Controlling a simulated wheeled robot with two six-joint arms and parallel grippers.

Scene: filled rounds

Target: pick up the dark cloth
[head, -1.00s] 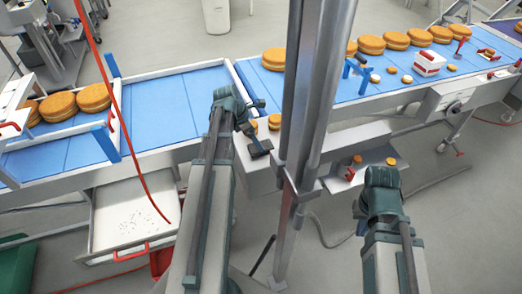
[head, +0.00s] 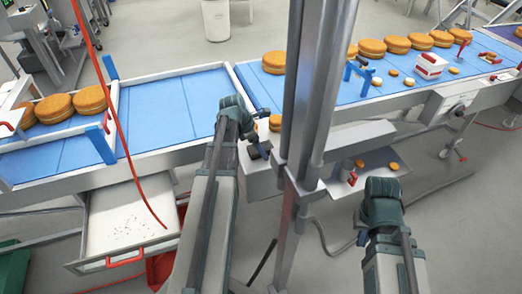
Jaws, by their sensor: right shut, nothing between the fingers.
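I cannot make out the dark cloth for certain in the head view. My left arm reaches up to the near edge of the blue belt. A small dark piece at its end, probably my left gripper (head: 258,151), is over the grey ledge below the belt; its jaws are too small and hidden to read. My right gripper (head: 362,239) shows as a small piece beside the teal wrist, low in the picture right of the metal column. It is shut and empty, with open floor behind it. Much of it is hidden by the wrist.
The blue conveyor (head: 180,108) crosses the view, with several orange-brown rounds (head: 371,48) on it. A grey metal column (head: 318,95) stands between my arms. A grey shelf (head: 378,178) holds small rounds. A white drawer (head: 125,225) with a red handle juts out left. A red hose hangs left.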

